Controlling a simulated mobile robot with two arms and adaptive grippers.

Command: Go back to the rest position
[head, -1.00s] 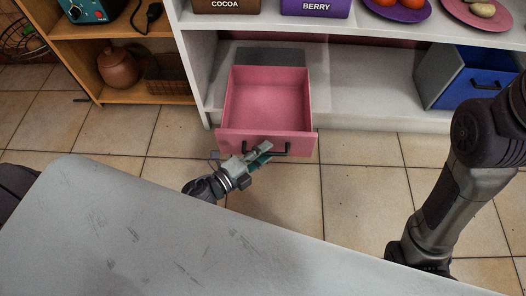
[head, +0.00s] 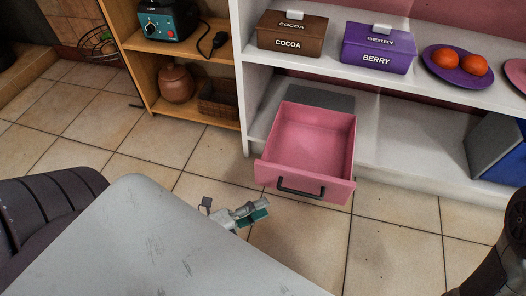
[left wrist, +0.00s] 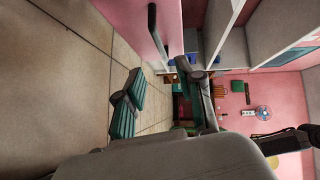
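The pink drawer (head: 308,135) stands pulled out of the white shelf, open and empty, with a black handle (head: 300,190) on its front. My left gripper (head: 254,211) is below and left of that handle, apart from it, with the forearm hidden by the grey tabletop. In the left wrist view my left gripper (left wrist: 165,102) has its green-padded fingers spread with nothing between them. The pink drawer front (left wrist: 160,55) and its handle (left wrist: 153,28) show beyond the fingers there. Part of my right arm shows at the lower right of the head view; its gripper is out of view.
A grey tabletop (head: 130,240) fills the lower left. The white shelf (head: 410,165) holds a brown cocoa box (head: 290,36), a purple berry box (head: 377,48) and a purple plate (head: 435,68) with orange fruit. A wooden shelf (head: 200,52) stands left. Tiled floor lies clear between.

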